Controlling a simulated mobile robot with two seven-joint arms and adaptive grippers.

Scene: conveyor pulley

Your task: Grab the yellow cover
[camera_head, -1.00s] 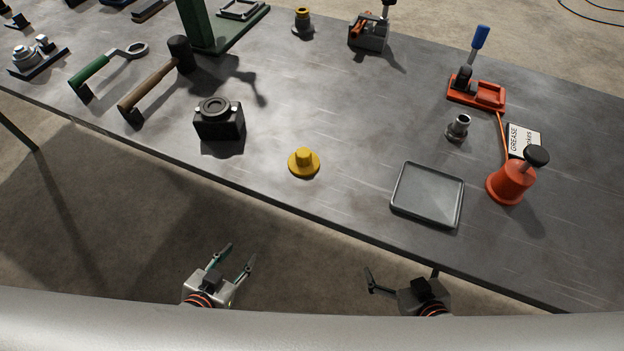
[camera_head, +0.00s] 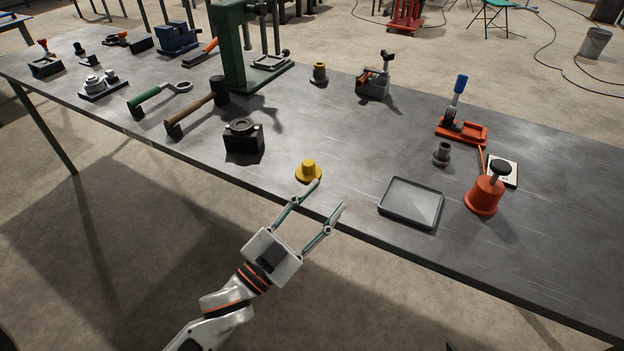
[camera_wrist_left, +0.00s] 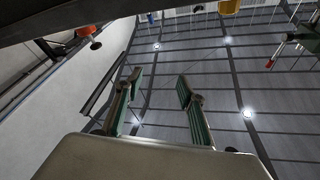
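The yellow cover (camera_head: 308,172), a round flange with a raised hub, sits on the grey workbench near its front edge. My left gripper (camera_head: 329,195) is open and empty, in front of and slightly right of the cover. One fingertip overlaps the cover's lower edge in the head view; contact cannot be told. Only a small dark tip at the bottom edge of the head view may belong to my right gripper.
A black bearing block (camera_head: 244,140) stands left of the cover. A shallow grey tray (camera_head: 411,203) lies to the right, with a red-orange container (camera_head: 485,196) beyond it. A hammer (camera_head: 195,108) lies farther left.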

